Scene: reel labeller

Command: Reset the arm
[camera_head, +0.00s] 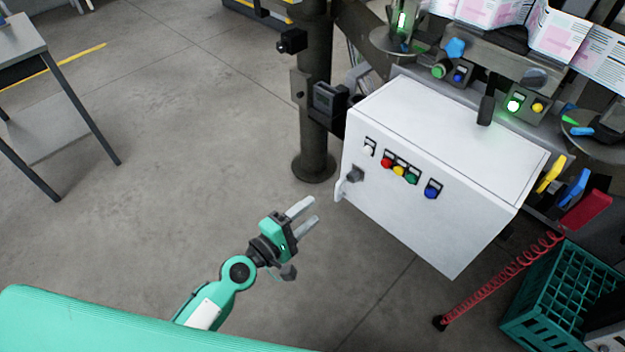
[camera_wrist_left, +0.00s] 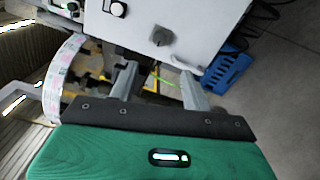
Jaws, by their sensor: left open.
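My left gripper (camera_head: 307,217) is open and empty, held above the floor in front of the white control cabinet (camera_head: 440,150). Its two fingers point up and to the right and stand apart from the cabinet. In the left wrist view the open fingers (camera_wrist_left: 160,88) point toward the cabinet (camera_wrist_left: 222,20), with nothing between them. The cabinet front carries a dark rotary knob (camera_head: 355,174) and a row of white, red, yellow, green and blue buttons. My right gripper shows in neither view.
A dark column (camera_head: 316,110) stands left of the cabinet. A green crate (camera_head: 560,300) and a coiled red hose (camera_head: 500,278) are at the lower right. A grey table (camera_head: 22,38) is at the upper left. The floor between table and column is clear.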

